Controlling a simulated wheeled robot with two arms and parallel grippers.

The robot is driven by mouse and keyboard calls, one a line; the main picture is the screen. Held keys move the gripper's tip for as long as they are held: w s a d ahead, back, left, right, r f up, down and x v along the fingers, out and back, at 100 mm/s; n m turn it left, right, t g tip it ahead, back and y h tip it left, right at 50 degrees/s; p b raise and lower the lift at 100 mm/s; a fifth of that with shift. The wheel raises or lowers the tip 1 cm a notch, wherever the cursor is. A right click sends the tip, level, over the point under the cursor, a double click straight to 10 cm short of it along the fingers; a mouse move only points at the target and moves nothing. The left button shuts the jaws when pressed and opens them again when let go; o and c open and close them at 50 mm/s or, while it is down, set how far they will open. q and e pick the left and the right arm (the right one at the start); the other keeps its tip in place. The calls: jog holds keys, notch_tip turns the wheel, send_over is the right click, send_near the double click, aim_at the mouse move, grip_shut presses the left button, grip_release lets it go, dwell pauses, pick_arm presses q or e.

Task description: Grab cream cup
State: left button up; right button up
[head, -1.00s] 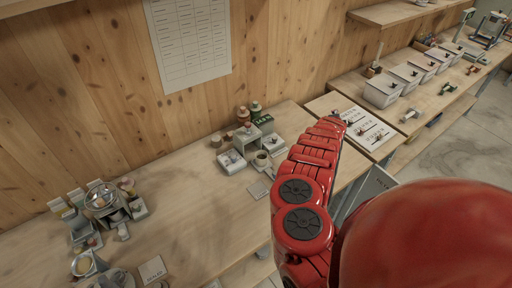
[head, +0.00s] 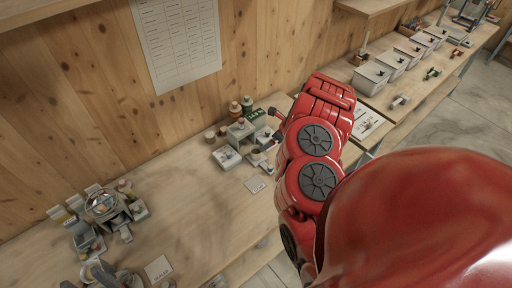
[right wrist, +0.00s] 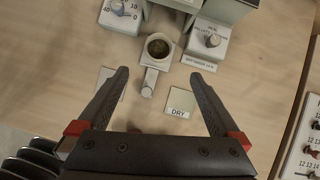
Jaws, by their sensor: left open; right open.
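The cream-white cup (right wrist: 158,48) stands upright in the right wrist view with dark brown contents. Its handle (right wrist: 149,82) points toward my right gripper (right wrist: 162,82). The gripper is open and empty, its fingers spread on either side of the handle and short of the cup. In the head view the cup (head: 257,157) is small and partly hidden beside my red right arm.
A box with a dial (right wrist: 210,38) stands right of the cup, another (right wrist: 122,10) at upper left. A card marked DRY (right wrist: 180,102) lies on the table. Scale equipment (head: 103,205) stands at the left; white bins (head: 370,78) line the right bench.

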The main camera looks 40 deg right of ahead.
jog(key=f, duration=0.1)
jog(key=b, duration=0.8)
send_near(256, 151)
jog(key=shift+a+f, duration=0.35)
jog(key=shift+f, duration=0.2)
jog(key=shift+a+f, duration=0.3)
jog(key=shift+f, duration=0.25)
jog(key=shift+w+a+f, duration=0.1)
jog(key=shift+w+f, duration=0.3)
jog(key=shift+f, duration=0.15)
jog(key=b+x, duration=0.2)
jog(key=x, duration=0.2)
jog(key=shift+a, duration=0.1)
jog(key=shift+w, duration=0.3)
jog(key=shift+r, duration=0.1)
jog(key=shift+c, duration=0.2)
